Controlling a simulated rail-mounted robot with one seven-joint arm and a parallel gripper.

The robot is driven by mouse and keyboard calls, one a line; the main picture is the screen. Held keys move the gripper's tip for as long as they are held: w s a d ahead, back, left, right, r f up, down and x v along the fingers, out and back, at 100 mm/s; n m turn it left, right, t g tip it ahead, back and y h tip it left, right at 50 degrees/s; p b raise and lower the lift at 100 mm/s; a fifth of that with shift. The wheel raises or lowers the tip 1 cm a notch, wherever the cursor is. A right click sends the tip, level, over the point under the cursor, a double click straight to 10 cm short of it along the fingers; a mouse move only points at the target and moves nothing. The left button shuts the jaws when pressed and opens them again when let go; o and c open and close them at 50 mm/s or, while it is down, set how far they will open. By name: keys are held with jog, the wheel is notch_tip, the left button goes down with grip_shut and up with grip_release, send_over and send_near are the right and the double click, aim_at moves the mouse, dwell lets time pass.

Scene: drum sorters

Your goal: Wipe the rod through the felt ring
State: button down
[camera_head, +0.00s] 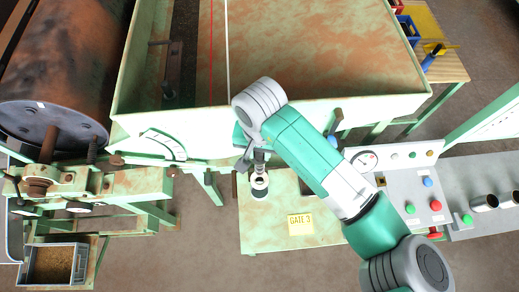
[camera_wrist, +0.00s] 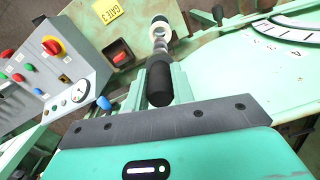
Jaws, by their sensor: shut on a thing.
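In the wrist view my gripper (camera_wrist: 160,92) is shut on the black grip of a rod (camera_wrist: 159,82). The rod points away from the palm. Past the black grip a short bright metal part shows, then a pale ring (camera_wrist: 160,31) with a dark end beyond it. The pale ring looks like the felt ring, and the rod lines up with it; I cannot tell how far the rod is inside it. In the head view my gripper (camera_head: 255,155) points down at the pale ring (camera_head: 260,182) over the green bench, and my arm hides most of the rod.
A yellow GATE 3 tag (camera_head: 300,224) lies on the green bench (camera_head: 262,235). A control panel (camera_head: 398,190) with buttons and a gauge stands at the right. A large green tray (camera_head: 310,50) lies behind my gripper, with a dial plate (camera_head: 163,146) on its front. A rusty drum (camera_head: 65,70) is at the left.

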jog(key=b, duration=0.5)
send_over(259, 173)
jog(key=shift+w+f, duration=0.25)
jog(key=shift+f, duration=1)
jog(key=shift+w+f, duration=0.2)
jog(key=shift+f, duration=1)
jog(key=shift+b, duration=0.65)
jog(key=shift+f+b, duration=5.1)
jog(key=shift+f, duration=0.45)
jog(key=shift+r+p, duration=2.9)
jog(key=shift+r, duration=3.65)
